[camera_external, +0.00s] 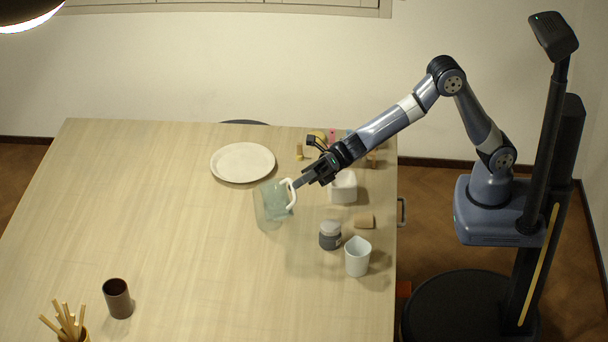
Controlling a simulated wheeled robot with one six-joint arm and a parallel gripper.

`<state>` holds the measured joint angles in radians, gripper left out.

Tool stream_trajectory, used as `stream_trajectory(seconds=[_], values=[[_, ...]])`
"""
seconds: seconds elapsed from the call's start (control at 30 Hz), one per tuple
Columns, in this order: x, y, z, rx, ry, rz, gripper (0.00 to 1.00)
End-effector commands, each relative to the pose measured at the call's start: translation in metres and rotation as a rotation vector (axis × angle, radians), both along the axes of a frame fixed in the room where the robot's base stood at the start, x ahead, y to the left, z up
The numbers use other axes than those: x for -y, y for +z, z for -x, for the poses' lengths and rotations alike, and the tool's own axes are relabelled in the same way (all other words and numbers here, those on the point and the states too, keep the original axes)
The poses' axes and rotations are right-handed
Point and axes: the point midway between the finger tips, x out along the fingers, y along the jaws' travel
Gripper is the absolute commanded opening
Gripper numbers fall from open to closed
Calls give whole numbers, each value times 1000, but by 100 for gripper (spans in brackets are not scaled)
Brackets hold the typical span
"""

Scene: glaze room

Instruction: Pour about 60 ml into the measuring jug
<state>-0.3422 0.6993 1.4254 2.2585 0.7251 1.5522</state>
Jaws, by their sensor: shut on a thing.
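My gripper (303,181) is shut on the white handle of a pale green, see-through jug (277,196) near the table's middle right. The jug looks tilted. A clear, glassy shape (265,217) overlaps its lower left side. I cannot tell whether this is a separate vessel, such as the measuring jug, or part of the held one. No stream of liquid can be made out, and the liquid level is unclear. A white spouted cup (357,258) stands upright near the table's right edge, apart from my gripper.
A cream plate (243,162) lies behind the jug. A white square container (343,188), a grey lidded jar (330,236) and a tan cork-like piece (365,222) stand to the right. A dark brown cup (118,298) is front left. The left tabletop (130,210) is clear.

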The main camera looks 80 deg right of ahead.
Motion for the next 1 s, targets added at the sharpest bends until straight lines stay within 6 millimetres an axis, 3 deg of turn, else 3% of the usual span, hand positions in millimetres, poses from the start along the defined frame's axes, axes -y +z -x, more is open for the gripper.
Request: stream_trajectory(seconds=[0.2,1.0], values=[[4,7,-2,-28,1,-71,0],[15,2,-4,-83,1,-204,0]])
